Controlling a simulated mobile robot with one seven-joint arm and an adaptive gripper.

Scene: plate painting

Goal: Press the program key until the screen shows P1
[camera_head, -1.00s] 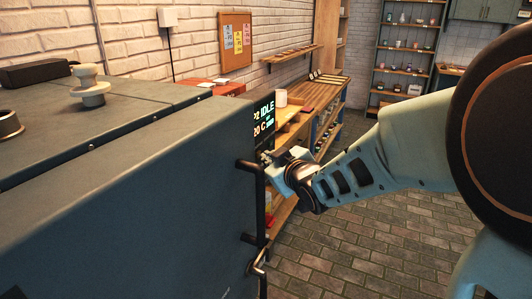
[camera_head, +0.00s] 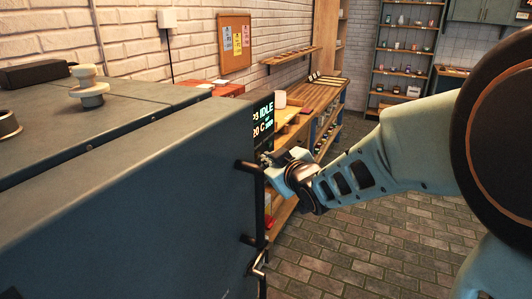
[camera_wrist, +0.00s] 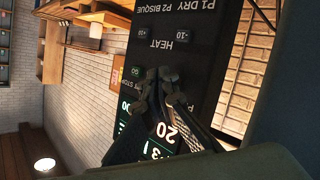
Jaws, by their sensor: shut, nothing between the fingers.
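The kiln (camera_head: 130,190) is a large dark blue-grey box filling the left of the head view. My gripper (camera_head: 268,158) is shut and empty. In the wrist view its fingertips (camera_wrist: 160,76) are at the panel between GO and HEAT. No program key shows clearly; contact cannot be told.
Open brick floor (camera_head: 370,240) lies to the right.

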